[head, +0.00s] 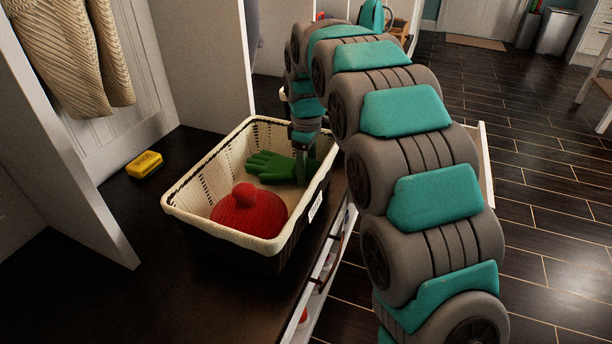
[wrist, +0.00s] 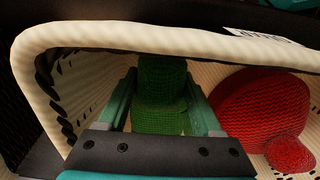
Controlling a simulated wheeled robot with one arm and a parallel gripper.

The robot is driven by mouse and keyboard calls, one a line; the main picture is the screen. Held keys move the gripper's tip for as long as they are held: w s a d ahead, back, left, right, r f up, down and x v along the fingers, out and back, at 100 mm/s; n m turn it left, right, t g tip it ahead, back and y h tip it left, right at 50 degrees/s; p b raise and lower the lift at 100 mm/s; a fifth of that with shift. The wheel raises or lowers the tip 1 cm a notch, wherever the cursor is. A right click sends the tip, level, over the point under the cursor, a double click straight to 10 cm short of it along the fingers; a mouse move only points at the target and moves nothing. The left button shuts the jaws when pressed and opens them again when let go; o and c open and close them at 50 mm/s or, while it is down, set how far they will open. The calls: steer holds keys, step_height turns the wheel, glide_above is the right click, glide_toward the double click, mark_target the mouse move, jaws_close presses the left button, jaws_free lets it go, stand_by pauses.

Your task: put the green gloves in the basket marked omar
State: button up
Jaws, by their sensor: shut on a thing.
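The green gloves (head: 268,166) are inside a cream wicker basket (head: 182,205) on the dark bench, at its far end. My gripper (head: 301,168) reaches down into the basket and is shut on the gloves. In the wrist view, the gloves (wrist: 159,95) are between the two fingers of my gripper (wrist: 162,88), below the cream rim of the basket (wrist: 150,38). Part of the gloves is hidden by my fingers. A white label (head: 315,207) is on the basket's outer side; its writing is too small to read surely.
A red knitted hat (head: 250,210) lies in the near part of the same basket, and it also shows in the wrist view (wrist: 262,108). A yellow box (head: 145,164) lies on the bench to the left. White upright panels stand behind and left of the basket.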

steer(key=shift+f, duration=1.2)
steer(key=shift+f, duration=0.15)
steer(key=o, duration=1.5)
step_height(320, 180, up, 12)
steer(key=shift+r, duration=0.15)
